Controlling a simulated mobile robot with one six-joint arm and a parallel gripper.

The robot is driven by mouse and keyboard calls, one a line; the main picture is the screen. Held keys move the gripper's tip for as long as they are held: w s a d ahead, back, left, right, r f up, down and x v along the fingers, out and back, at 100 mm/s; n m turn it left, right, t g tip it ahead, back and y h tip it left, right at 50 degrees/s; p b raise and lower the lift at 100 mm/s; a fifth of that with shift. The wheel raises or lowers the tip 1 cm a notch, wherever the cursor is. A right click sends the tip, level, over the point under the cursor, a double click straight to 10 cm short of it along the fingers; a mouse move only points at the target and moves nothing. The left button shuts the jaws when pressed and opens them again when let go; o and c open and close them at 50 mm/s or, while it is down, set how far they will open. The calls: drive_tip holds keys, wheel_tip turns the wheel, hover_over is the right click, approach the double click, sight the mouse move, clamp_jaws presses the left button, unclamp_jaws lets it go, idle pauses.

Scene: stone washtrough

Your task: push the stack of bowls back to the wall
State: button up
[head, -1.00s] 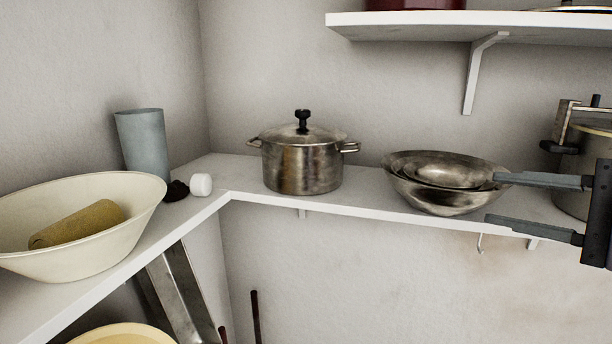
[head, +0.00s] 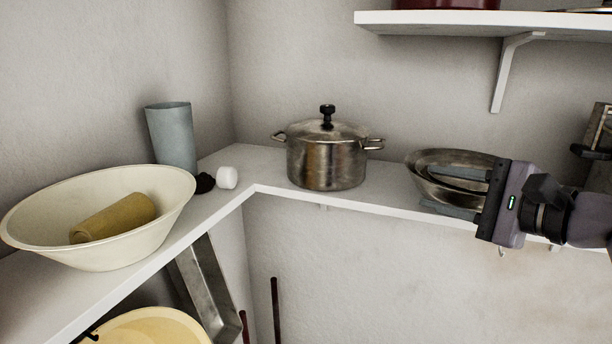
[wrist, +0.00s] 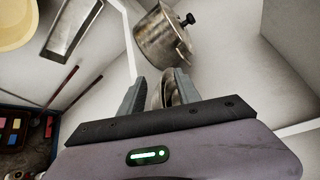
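The stack of bowls (head: 428,160) is nested metal bowls on the white corner shelf, right of the lidded pot. My gripper (head: 428,187) comes in from the right with its fingers apart. One finger shows over the inside of the bowls, the other low at their front side. In the wrist view the bowls (wrist: 167,88) show edge-on between the two spread fingers of my gripper (wrist: 161,76). I cannot tell whether either finger touches them. My gripper's body hides the right part of the stack. The wall (head: 400,100) rises behind the shelf.
A lidded metal pot (head: 327,165) stands left of the bowls; it also shows in the wrist view (wrist: 163,37). An upper shelf (head: 480,28) with a bracket (head: 508,75) overhangs at the right. A cream basin (head: 110,240), grey cup (head: 172,137) and white object (head: 227,177) stand farther left.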

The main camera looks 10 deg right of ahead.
clamp_jaws()
idle(1.4)
